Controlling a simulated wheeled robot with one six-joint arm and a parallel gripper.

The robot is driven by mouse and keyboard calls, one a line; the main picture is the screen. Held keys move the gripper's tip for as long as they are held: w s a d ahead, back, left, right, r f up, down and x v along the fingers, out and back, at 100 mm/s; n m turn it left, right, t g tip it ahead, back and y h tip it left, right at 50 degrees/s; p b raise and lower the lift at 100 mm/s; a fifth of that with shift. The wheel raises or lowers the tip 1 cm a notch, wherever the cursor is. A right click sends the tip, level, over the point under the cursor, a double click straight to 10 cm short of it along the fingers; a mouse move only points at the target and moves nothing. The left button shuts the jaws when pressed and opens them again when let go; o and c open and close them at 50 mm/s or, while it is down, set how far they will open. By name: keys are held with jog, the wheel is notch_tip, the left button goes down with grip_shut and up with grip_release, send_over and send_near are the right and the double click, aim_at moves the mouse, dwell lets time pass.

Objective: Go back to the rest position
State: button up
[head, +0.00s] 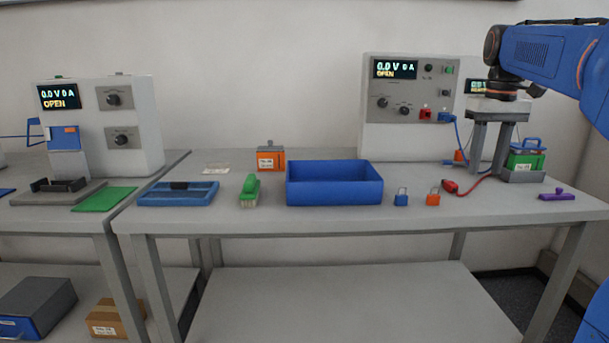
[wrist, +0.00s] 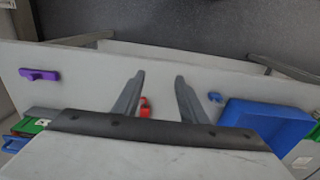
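My gripper (head: 486,168) hangs pointing down above the right part of the workbench (head: 300,222), in front of the cycler. Its two grey fingers are apart with nothing held between them. The wrist view also shows the open fingers (wrist: 160,78), with bare bench and a red item (wrist: 145,108) beyond them. My blue arm reaches in from the upper right. A red clamp (head: 450,186) on a red lead lies on the bench to the gripper's left. A green battery (head: 526,161) with a blue handle sits in a grey holder to its right.
The cycler (head: 407,142) stands behind, reading 0.0 V, OPEN. A blue lead hangs from it near my fingers. A blue bin (head: 333,188), blue padlock (head: 401,199), orange padlock (head: 433,199) and purple piece (head: 557,195) sit on the bench. The air above the bench's front is clear.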

jog(key=s+a+f+t, duration=0.1)
jog(key=s+a+f, duration=0.3)
jog(key=s+f, duration=0.5)
jog(key=s+a+f+t, duration=0.2)
jog(key=s+a+f, duration=0.3)
jog(key=s+f, duration=0.4)
jog(key=s+a+f+t, duration=0.1)
jog(key=s+a+f, duration=0.4)
jog(key=s+f, duration=0.4)
jog(key=shift+s, duration=0.6)
